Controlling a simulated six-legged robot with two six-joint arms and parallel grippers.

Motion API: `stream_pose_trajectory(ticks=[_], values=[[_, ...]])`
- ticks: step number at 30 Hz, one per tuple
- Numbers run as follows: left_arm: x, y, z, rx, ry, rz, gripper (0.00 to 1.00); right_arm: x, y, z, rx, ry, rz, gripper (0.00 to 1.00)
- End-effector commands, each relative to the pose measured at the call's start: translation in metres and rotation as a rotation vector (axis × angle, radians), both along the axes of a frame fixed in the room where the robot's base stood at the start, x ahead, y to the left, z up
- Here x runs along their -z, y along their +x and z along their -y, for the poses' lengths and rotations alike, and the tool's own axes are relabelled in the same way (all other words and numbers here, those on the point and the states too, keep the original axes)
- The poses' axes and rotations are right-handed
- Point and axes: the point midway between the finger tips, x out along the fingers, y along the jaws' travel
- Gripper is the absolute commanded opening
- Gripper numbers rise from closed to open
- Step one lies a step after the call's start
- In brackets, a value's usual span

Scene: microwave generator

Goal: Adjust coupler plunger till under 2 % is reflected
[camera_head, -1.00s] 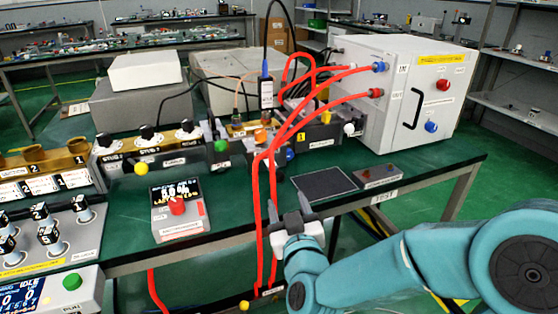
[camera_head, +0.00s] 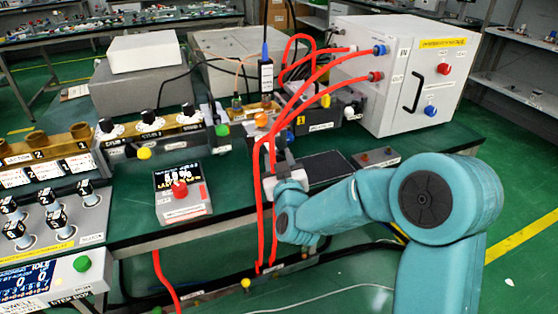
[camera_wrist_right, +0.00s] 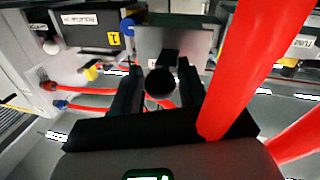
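My right gripper (camera_head: 277,160) is over the green bench, at the red hoses and below the orange knob (camera_head: 261,120). In the right wrist view, its two dark fingers (camera_wrist_right: 160,82) stand apart on either side of a round black knob (camera_wrist_right: 160,84), likely the coupler plunger. The knob lies before a grey plate (camera_wrist_right: 172,42); I cannot tell whether the fingers touch it. In the head view the arm and hoses hide this knob. My left gripper is not in view.
Red hoses (camera_head: 318,74) run from the white cabinet (camera_head: 400,75) down past my right gripper; one crosses close in the wrist view (camera_wrist_right: 240,60). Stub tuner knobs (camera_head: 150,118) stand at left. A dark mat (camera_head: 325,166) and small button box (camera_head: 376,157) lie right of the gripper.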

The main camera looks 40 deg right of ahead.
Motion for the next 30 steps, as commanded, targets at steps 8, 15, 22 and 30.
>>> stream_pose_trajectory(ticks=[8,15,22,30], values=[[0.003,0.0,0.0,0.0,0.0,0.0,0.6,0.001,0.001,0.0,0.0,0.0,0.001,0.0],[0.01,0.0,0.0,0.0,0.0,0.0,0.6,0.0,0.006,0.001,0.001,0.0,0.001,0.0],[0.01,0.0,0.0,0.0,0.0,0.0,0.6,0.0,0.006,0.001,0.0,0.0,0.0,0.57],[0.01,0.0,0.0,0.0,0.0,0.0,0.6,0.0,0.005,0.001,0.0,0.0,0.0,0.57]])
